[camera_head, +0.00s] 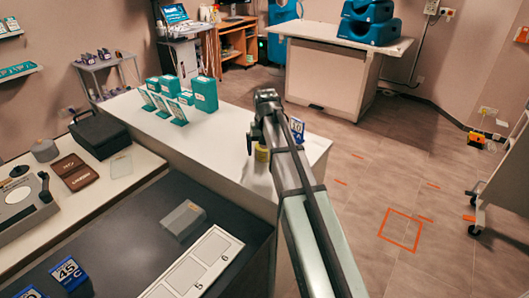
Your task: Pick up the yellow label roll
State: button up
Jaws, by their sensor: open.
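A small yellow roll (262,154) stands on the white counter (225,135), close to its right end. My arm covers part of the roll's right side in this view. My gripper (253,144) is over the counter, just above and beside the roll. It is open, and I see nothing held in it. The fingers are small and dark here, so I cannot tell whether they touch the roll.
Teal boxes (204,94) and upright cards stand at the counter's back left. A blue block marked 10 (297,129) is just right of my arm. A dark lower surface (130,255) holds a grey box (183,219) and a numbered white strip (195,265).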

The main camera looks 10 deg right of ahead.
jog(key=c, duration=1.2)
jog(key=shift+o, duration=0.2)
